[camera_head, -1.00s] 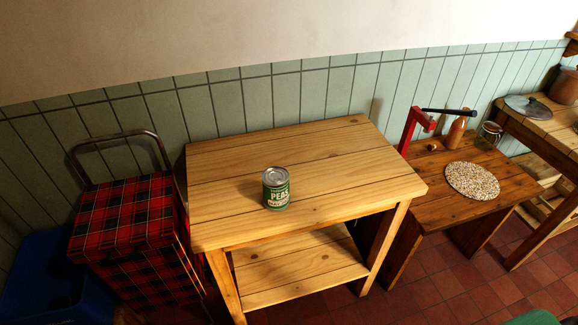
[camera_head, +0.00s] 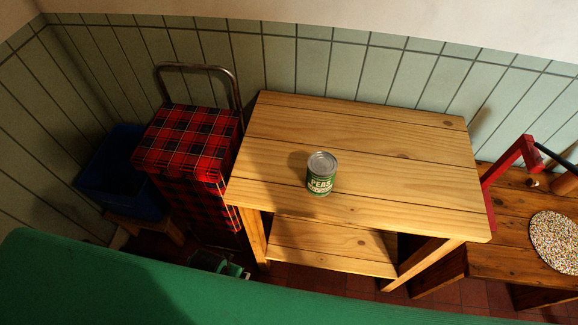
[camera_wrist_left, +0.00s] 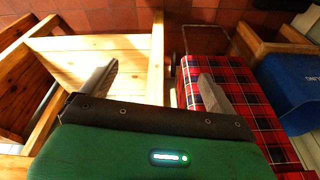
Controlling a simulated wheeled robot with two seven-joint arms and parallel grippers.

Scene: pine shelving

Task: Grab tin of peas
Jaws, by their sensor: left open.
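The tin of peas (camera_head: 321,173) has a green label and a silver lid. It stands upright near the front edge of the pine table (camera_head: 400,150), left of its middle, with nothing touching it. My left gripper (camera_wrist_left: 158,75) is open and empty in the left wrist view, above the gap between pine woodwork and the tartan trolley. The tin does not show in that view. In the head view I cannot make out the left gripper's jaws; a large green part of mine covers the bottom edge. My right gripper is not in view.
The red tartan trolley (camera_head: 188,140) stands close against the table's left side, its metal handle raised. A blue crate (camera_head: 112,180) is further left. A lower bench at right holds a red clamp-like frame (camera_head: 510,165) and a speckled round mat (camera_head: 556,240). The tabletop around the tin is clear.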

